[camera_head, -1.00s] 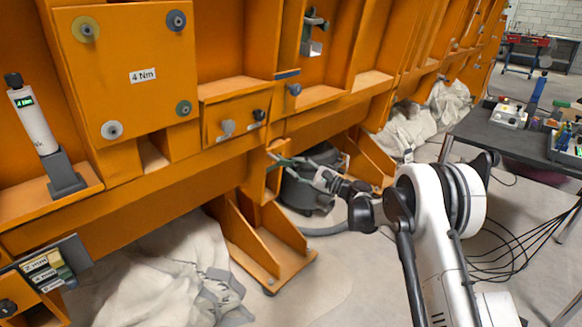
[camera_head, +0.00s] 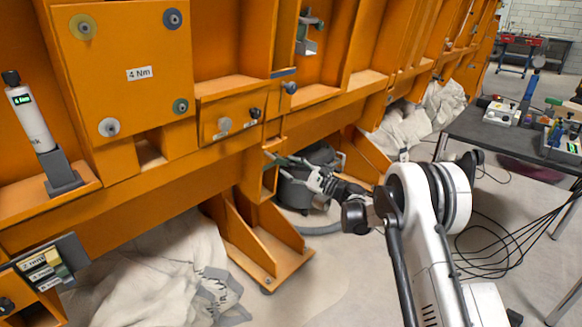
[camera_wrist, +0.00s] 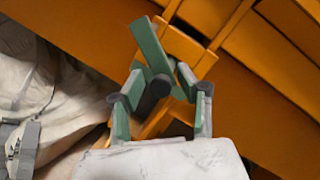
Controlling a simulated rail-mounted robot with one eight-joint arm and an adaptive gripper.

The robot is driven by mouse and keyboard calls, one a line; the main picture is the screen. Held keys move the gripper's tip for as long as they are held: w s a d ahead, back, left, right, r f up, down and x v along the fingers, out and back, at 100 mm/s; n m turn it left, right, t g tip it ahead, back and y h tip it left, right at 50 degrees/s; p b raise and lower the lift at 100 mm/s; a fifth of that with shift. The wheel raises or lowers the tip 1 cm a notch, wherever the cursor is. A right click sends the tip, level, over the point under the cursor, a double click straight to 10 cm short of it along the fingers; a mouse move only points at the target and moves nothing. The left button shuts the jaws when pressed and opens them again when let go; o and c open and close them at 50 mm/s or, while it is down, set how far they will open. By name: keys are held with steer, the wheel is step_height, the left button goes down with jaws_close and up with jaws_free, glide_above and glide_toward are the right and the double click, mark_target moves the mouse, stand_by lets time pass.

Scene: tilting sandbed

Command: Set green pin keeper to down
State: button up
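The green pin keeper (camera_wrist: 151,46) is a flat bar in the wrist view, slanting from upper left down to a dark round knob. It is on an orange bracket. In the head view the keeper (camera_head: 279,160) is small and partly mixed with my fingers, low on the orange frame beside an upright leg. My gripper (camera_wrist: 159,72) has its two fingers apart, one on either side of the keeper's lower end. I cannot tell if either finger touches it. In the head view my gripper (camera_head: 286,168) reaches left to the bracket.
An orange foot (camera_head: 264,243) stands below the bracket. A dark bucket-like vacuum (camera_head: 318,158) is behind my gripper. Pale cloth (camera_head: 165,265) lies at lower left. A dark table (camera_head: 490,132) with tools is at right. The floor in front of the foot is clear.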

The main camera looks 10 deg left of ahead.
stand_by(0.3)
steer(key=v, duration=1.2)
